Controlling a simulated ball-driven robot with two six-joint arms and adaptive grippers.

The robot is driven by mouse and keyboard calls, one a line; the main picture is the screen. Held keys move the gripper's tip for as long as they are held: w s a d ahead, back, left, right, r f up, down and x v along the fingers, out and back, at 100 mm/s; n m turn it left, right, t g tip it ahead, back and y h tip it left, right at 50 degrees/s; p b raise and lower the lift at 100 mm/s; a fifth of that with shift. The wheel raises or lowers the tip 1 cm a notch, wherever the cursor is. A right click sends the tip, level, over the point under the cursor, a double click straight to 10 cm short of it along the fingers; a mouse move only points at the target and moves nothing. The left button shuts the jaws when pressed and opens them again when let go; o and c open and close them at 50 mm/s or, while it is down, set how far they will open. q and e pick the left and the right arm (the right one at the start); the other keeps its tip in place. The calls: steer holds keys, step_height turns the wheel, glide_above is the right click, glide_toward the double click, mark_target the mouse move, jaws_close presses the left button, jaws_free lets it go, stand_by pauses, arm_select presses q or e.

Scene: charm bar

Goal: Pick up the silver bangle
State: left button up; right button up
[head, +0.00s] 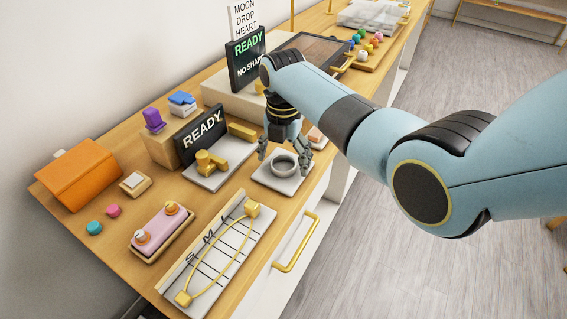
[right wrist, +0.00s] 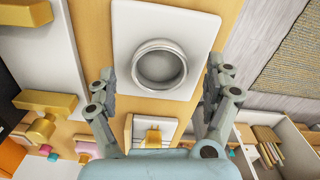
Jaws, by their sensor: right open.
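The silver bangle (head: 284,165) lies on a white square plate (head: 262,178) near the front edge of the counter. In the right wrist view the bangle (right wrist: 159,65) is a round ring on the plate (right wrist: 125,28), ahead of and between the fingers. My right gripper (head: 284,152) points down just above the plate, its fingers on either side of the bangle. It is open and empty, and it shows in the right wrist view (right wrist: 160,90). I cannot tell the exact height of the fingertips over the plate. My left gripper is not in view.
A black READY sign (head: 201,134) and a gold press-like device (head: 211,162) stand left of the plate. A white S-M-L sizing board (head: 235,259) with a gold chain lies in front. An orange case (head: 80,175) sits at the far left. A gold drawer handle (head: 297,243) sticks out below.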

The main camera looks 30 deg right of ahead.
steer(key=shift+f, duration=0.4)
steer(key=c, duration=1.2)
steer(key=shift+c, duration=0.2)
